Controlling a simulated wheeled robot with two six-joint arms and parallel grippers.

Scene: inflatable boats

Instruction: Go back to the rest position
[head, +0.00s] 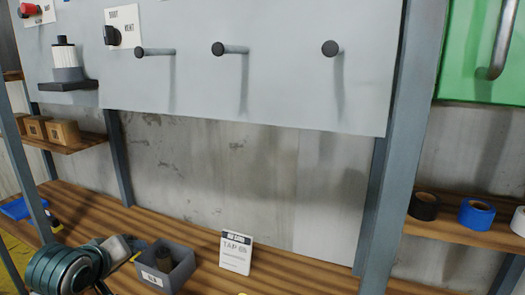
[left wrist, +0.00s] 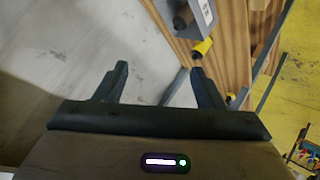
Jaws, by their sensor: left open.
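My left arm comes in at the bottom left of the head view, with its hand (head: 118,250) close to the left side of a small grey bin. In the left wrist view the two dark fingers of my left gripper (left wrist: 160,82) stand wide apart with nothing between them. A yellow-tipped object (left wrist: 203,47) shows just beyond the right finger there, and I cannot tell whether they touch. My right gripper is in neither view.
The grey bin (head: 185,270) and a white card (head: 236,257) stand on the wooden bench (head: 200,222). Three pegs (head: 231,49) stick out of the grey panel (head: 290,90) above. Tape rolls (head: 476,214) sit on the right shelf. A steel post (head: 395,150) rises at right.

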